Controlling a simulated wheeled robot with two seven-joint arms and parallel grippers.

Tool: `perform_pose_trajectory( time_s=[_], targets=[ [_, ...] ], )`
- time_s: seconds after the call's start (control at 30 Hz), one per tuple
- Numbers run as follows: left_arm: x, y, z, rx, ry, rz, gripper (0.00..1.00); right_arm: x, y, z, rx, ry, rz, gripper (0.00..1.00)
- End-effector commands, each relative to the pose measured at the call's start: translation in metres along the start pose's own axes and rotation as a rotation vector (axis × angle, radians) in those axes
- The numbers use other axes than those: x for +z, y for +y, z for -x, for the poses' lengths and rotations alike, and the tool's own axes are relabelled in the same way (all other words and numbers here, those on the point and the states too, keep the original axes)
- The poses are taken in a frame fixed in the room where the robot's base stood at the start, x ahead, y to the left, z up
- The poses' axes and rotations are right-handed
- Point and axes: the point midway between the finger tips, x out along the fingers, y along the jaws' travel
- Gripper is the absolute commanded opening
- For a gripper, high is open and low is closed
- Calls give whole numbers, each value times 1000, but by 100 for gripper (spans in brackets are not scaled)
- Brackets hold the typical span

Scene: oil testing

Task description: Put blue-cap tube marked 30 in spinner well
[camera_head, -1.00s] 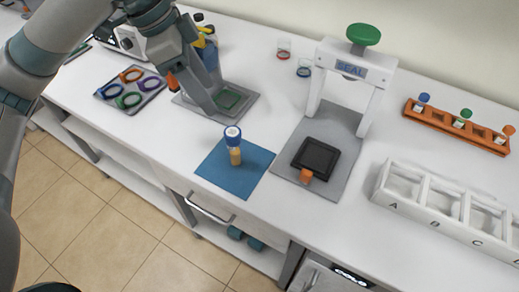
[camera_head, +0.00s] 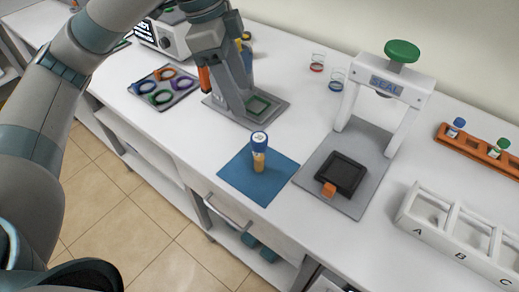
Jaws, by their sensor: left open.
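A blue-cap tube (camera_head: 259,161) with amber contents stands upright on a blue mat (camera_head: 236,179) near the front edge of the table. The marking on its cap is too small to read. My left gripper (camera_head: 236,104) is open and empty, behind and left of the tube, apart from it. It hangs over a grey plate with a green-edged square (camera_head: 259,105). A white and grey device with a display (camera_head: 160,38) stands at the upper left, partly hidden by my left arm; I cannot tell whether it is the spinner. No wells show. My right gripper is not in view.
A SEAL press (camera_head: 390,88) stands right of the mat on a grey base. A white lettered rack (camera_head: 418,231) and an orange rack with capped vials (camera_head: 466,142) are at the right. A tray of coloured rings (camera_head: 165,86) lies left.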

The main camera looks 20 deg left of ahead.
Motion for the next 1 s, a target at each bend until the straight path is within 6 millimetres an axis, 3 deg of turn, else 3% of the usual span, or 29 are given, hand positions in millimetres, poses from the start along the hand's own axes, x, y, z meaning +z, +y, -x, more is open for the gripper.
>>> perform_pose_trajectory(
  time_s=[0.5, 0.7, 1.0],
  targets=[
    [0, 1, -86, 3, -1, 0, 53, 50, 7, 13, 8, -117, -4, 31],
    [0, 0, -96, 0, 0, -1, 53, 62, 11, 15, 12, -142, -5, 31],
    [0, 0, -96, 0, 0, -1, 53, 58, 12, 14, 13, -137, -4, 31]
  ],
)
